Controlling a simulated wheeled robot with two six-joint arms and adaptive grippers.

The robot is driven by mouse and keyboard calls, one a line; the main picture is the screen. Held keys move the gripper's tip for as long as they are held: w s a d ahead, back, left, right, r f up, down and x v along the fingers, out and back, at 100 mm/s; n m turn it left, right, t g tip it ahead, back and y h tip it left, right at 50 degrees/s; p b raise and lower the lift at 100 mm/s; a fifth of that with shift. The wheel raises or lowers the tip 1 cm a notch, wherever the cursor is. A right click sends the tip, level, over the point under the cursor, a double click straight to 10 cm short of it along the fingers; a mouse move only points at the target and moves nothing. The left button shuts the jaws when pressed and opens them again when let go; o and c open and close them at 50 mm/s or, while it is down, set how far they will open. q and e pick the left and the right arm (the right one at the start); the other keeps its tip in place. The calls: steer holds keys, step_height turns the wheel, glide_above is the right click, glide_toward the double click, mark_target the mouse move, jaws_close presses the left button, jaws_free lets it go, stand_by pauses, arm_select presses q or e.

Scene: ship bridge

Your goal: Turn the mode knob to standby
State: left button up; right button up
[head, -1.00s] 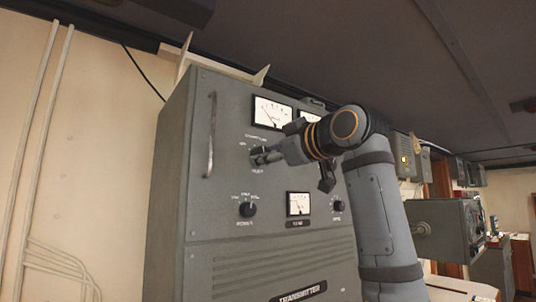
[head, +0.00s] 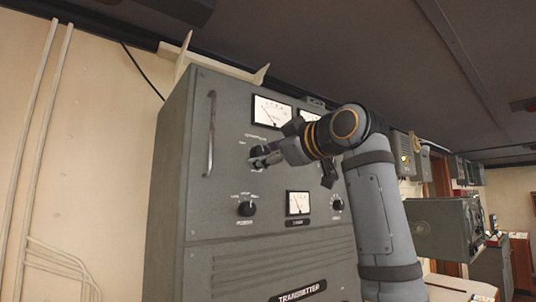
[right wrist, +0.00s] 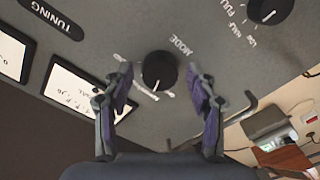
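The mode knob (right wrist: 159,70) is a round black knob on the grey transmitter panel, below the word MODE in the right wrist view. A short white mark on it points toward the bottom of that picture, near small lettering that I cannot read. In the head view the knob (head: 257,152) shows just above my right fingertips. My right gripper (right wrist: 160,76) is open, with one finger on each side of the knob and visible gaps between. It is empty. In the head view the right gripper (head: 264,161) is close to the panel. My left gripper is not in view.
The transmitter cabinet (head: 172,200) has a vertical handle (head: 211,135) at its left. A second black knob (head: 247,209) and a meter (head: 298,203) are lower on the panel. Another knob (head: 337,204) is at the right. A large meter (head: 271,112) is above.

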steer(key=v, duration=1.2)
stand_by(0.3)
